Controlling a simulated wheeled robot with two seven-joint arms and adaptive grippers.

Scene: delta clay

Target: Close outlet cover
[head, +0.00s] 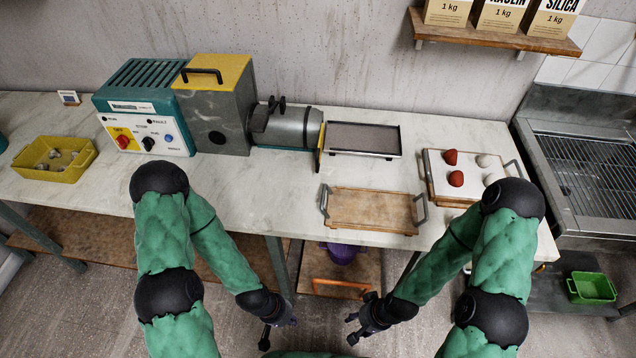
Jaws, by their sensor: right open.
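The clay machine (215,105) stands on the worktop at the back, with a teal housing, a yellow-topped grey block and a grey barrel (297,127) pointing right. A thin yellow plate (320,147), which looks like the outlet cover, shows nearly edge-on at the barrel's right end. I cannot tell how far it stands from the outlet, whose mouth is hidden from here. My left gripper (279,333) is open and empty, low in front of the worktop. My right gripper (352,329) is open and empty to its right. Both are well away from the machine.
A grey-topped tray (362,138) sits right of the outlet, close to the yellow plate. A wooden tray (370,208) lies in front of it. A board with red and white lumps (440,180) is further right. A yellow bin (75,171) stands at left.

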